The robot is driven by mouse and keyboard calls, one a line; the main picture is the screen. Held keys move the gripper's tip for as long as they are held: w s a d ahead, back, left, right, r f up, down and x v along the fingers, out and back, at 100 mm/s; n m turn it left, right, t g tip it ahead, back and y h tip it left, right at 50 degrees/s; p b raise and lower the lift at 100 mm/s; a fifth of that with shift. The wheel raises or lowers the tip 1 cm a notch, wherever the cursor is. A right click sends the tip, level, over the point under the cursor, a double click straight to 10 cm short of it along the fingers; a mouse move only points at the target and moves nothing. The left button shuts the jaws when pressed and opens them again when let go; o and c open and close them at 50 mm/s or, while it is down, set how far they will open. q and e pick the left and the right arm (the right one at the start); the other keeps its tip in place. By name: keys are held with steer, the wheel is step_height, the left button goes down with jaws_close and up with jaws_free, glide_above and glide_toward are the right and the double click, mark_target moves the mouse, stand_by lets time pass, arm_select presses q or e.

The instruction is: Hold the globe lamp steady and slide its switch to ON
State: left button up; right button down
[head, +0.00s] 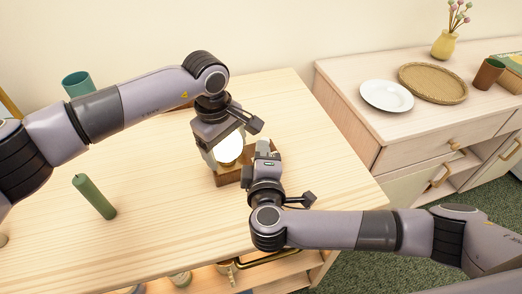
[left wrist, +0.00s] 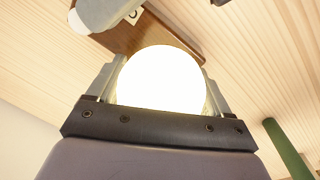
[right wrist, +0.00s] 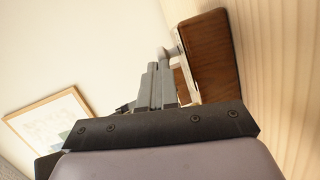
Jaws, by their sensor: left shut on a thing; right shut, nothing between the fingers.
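The globe lamp has a bright, glowing white globe (head: 229,149) on a brown wooden base (head: 228,179), standing on the light wood table. My left gripper (head: 226,155) reaches down over the lamp and is shut on the globe; the left wrist view shows a finger on each side of the globe (left wrist: 162,80). My right gripper (head: 264,150) is shut and empty at the right side of the base. In the right wrist view its fingertips (right wrist: 160,75) are at the pale switch plate on the base (right wrist: 213,55). The fingers hide the switch's position; contact is unclear.
A green candle-like cylinder (head: 95,196) stands on the table (head: 160,220) at left, and a teal cup (head: 77,84) at the back left. A cabinet to the right holds a white plate (head: 387,96), a woven tray (head: 433,83) and a yellow vase (head: 444,45).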

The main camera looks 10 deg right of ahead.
steer(key=s, duration=0.3)
steer(key=s+r, duration=0.1)
steer(key=s, duration=0.5)
steer(key=shift+s+a+r, duration=0.2)
steer(key=shift+s+a, duration=0.05)
steer(key=shift+s, duration=0.15)
arm_select(q)
steer(key=o, duration=1.2)
